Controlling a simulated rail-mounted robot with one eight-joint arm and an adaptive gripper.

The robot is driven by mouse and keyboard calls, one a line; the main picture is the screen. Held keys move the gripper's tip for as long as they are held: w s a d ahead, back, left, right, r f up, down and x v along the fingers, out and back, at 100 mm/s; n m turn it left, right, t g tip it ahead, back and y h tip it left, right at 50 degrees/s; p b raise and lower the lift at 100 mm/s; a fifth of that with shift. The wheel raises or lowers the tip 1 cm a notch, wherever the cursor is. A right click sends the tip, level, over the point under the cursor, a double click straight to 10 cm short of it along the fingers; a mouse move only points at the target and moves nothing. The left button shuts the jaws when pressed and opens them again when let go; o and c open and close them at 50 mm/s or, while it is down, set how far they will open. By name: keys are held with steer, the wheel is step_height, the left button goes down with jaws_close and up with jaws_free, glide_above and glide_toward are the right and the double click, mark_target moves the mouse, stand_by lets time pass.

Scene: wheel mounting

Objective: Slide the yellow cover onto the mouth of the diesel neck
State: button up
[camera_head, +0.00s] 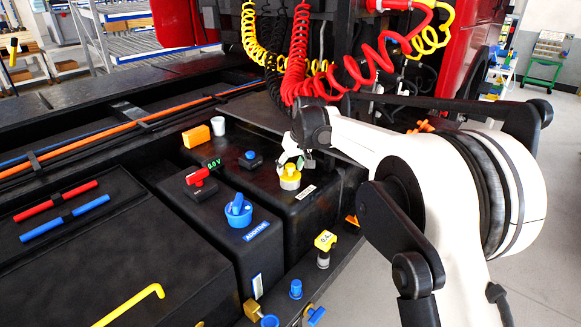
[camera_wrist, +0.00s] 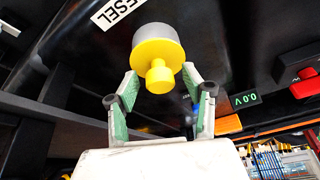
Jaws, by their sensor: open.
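The yellow cover (camera_wrist: 158,62), a disc with a small round knob, sits at the mouth of the grey diesel neck (camera_wrist: 150,34) in the wrist view. It looks in line with the neck; I cannot tell how far on it is. In the head view the yellow cover (camera_head: 290,174) is on top of the black tank, beside a white label. My gripper (camera_wrist: 160,82) is open, its green-padded fingers on either side of the knob with gaps. In the head view my gripper (camera_head: 294,160) is small and partly hidden at the cover.
The blue additive cap (camera_head: 238,207) and red switch (camera_head: 200,180) stand left of the cover. A blue-knobbed block (camera_head: 252,160), white cup (camera_head: 218,125) and orange block (camera_head: 196,136) are behind. Red coiled hoses (camera_head: 300,60) hang above. A yellow-tagged fitting (camera_head: 325,243) is in front.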

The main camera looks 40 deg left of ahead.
steer(key=v, duration=1.2)
steer(key=w+d+r+m+t, duration=0.1)
steer(key=d+r+m, duration=0.15)
steer(key=d, duration=0.65)
steer(key=w+d+r+m, duration=0.15)
steer(key=d+r, duration=0.25)
steer(key=d, duration=0.6)
steer(key=s+d+r+m+t+h, duration=0.1)
steer(key=s+d, duration=0.1)
steer(key=d, duration=0.9)
steer(key=s+d+r+m+t, duration=0.1)
steer(key=s+d+r+m, duration=0.1)
steer(key=d, duration=0.8)
steer(key=s+d+f+m+t+h, duration=0.1)
steer(key=s+d+f+m, duration=0.1)
steer(key=s+d+f, duration=0.2)
steer(key=s+d+f+m+h+b, duration=0.1)
steer(key=s+d+f, duration=0.3)
steer(key=s+d, duration=0.7)
steer(key=s+d+f+m+t+h, duration=0.1)
steer(key=s+d+f+m, duration=0.2)
steer(key=s+d, duration=0.4)
steer(key=d+f, duration=0.1)
steer(key=d, duration=0.4)
steer(key=shift+s+f+t+b, duration=0.3)
steer(key=shift+s+f, duration=0.05)
steer(key=shift+f, duration=0.05)
